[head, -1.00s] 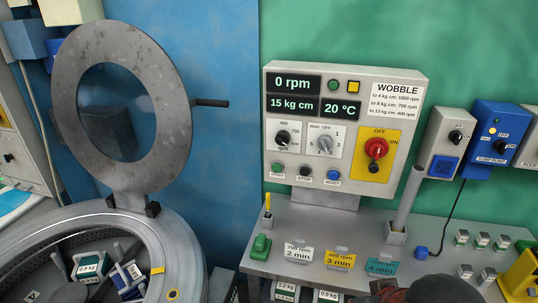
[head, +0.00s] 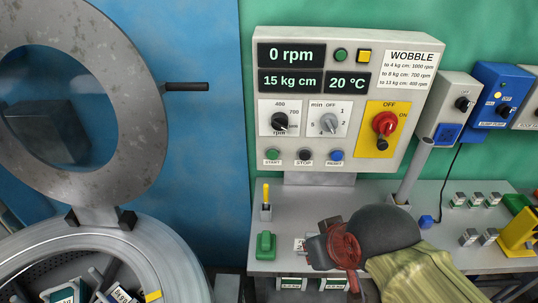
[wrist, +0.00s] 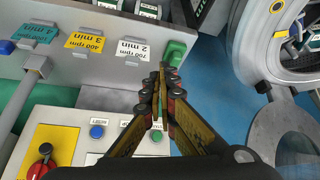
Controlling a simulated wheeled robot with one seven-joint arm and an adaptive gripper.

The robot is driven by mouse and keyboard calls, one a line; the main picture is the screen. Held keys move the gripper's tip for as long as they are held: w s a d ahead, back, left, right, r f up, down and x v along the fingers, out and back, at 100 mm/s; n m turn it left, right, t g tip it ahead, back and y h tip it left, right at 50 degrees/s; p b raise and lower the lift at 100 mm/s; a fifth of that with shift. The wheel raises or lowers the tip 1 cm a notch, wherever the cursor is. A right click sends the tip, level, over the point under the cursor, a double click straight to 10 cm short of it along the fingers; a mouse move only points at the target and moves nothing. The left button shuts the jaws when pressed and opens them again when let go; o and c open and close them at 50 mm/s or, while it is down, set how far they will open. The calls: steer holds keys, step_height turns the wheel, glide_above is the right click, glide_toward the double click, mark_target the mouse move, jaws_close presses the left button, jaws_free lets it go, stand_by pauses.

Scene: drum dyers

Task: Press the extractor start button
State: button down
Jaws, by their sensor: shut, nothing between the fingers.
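The extractor control panel (head: 345,100) stands on the grey bench, with displays reading 0 rpm, 15 kg cm and 20 °C. The green start button (head: 273,155) is at its lower left, beside the stop button (head: 304,155) and blue reset button (head: 336,156). In the wrist view the start button (wrist: 157,136) shows between my finger linkages, and the reset button (wrist: 97,131) is to its left. My gripper (head: 325,250) is shut and empty, low in front of the panel, apart from the buttons. Its closed fingertips (wrist: 162,70) also show in the wrist view.
The red rotary switch (head: 386,124) sits on a yellow plate. A grey post (head: 413,172) stands right of the panel. A green block (head: 265,245) and a yellow-topped holder (head: 266,203) stand at the bench's left. The drum's round lid (head: 140,165) is raised at left.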

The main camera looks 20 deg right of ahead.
steer(key=w+d+n+t+h+p, duration=0.25)
steer(key=w+d+n, duration=0.4)
steer(key=w, duration=0.55)
steer(key=n+t+y+p, duration=0.4)
steer(key=n+t+y, duration=0.15)
steer(key=n, duration=1.35)
glide_toward(273, 154)
step_height(273, 154, down, 3)
steer(key=s, duration=0.2)
steer(key=s+a+f+n+t+y+p, duration=0.1)
steer(key=a+f+n+y, duration=0.1)
steer(key=a+n+y, duration=0.2)
steer(key=a+n, duration=0.2)
steer(key=n, duration=0.2)
steer(key=shift+s+n, duration=0.35)
steer(key=shift+w+d, duration=0.1)
steer(key=w+d, duration=0.2)
steer(key=w, duration=0.6)
steer(key=shift+d, duration=0.3)
steer(key=shift+w, duration=0.1)
